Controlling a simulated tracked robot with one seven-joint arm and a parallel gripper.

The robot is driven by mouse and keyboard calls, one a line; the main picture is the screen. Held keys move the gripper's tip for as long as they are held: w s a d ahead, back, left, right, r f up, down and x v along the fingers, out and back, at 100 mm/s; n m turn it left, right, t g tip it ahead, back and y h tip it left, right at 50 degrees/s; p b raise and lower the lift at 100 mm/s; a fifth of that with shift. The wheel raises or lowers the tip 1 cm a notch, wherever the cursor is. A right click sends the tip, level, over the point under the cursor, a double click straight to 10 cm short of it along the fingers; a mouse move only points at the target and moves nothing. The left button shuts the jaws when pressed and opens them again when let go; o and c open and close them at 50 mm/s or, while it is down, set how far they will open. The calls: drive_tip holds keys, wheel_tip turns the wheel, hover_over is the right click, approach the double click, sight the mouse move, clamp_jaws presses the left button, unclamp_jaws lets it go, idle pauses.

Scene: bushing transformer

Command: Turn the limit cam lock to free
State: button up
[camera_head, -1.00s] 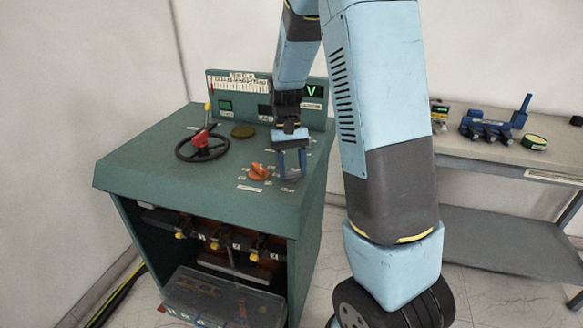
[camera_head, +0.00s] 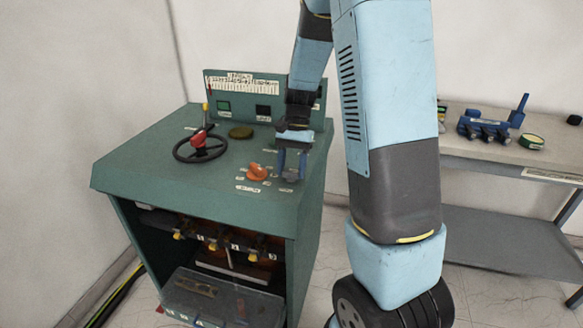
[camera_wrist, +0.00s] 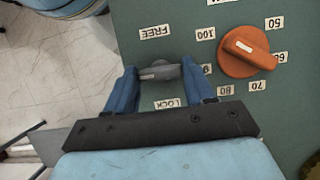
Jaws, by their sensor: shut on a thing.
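The limit cam lock is a small grey knob (camera_wrist: 160,71) on the green console top, seen in the wrist view between a FREE label (camera_wrist: 155,32) and a LOCK label (camera_wrist: 168,103). Its pale mark points to the left side of the picture, between the two labels. My gripper (camera_wrist: 160,76) has its two blue fingers shut on the knob, one on each side. In the head view my gripper (camera_head: 291,172) reaches down to the console's right part; the knob there is small and partly hidden.
An orange dial (camera_wrist: 246,52) with number labels sits close to the right finger. The console (camera_head: 150,155) also carries a black handwheel (camera_head: 201,148) and an upright back panel (camera_head: 232,96). A grey bench (camera_head: 480,150) with tools stands at right.

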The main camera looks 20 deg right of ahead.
idle(0.3)
drive_tip(key=o, duration=1)
drive_tip(key=shift+o, duration=0.2)
drive_tip(key=shift+r, duration=0.1)
drive_tip(key=v, duration=1.3)
drive_tip(key=shift+w+r, duration=0.15)
drive_tip(key=shift+r, duration=0.1)
drive_tip(key=s+a+r+n+t+h, duration=0.1)
drive_tip(key=s+r+n+t, duration=0.2)
drive_tip(key=s, duration=0.9)
drive_tip(key=s+a+r+n+t+h, duration=0.1)
drive_tip(key=s+r+n+t, duration=0.3)
drive_tip(key=s, duration=0.9)
drive_tip(key=shift+a+r+t+h, duration=0.4)
drive_tip(key=shift+a+t, duration=0.15)
drive_tip(key=shift+t, duration=0.55)
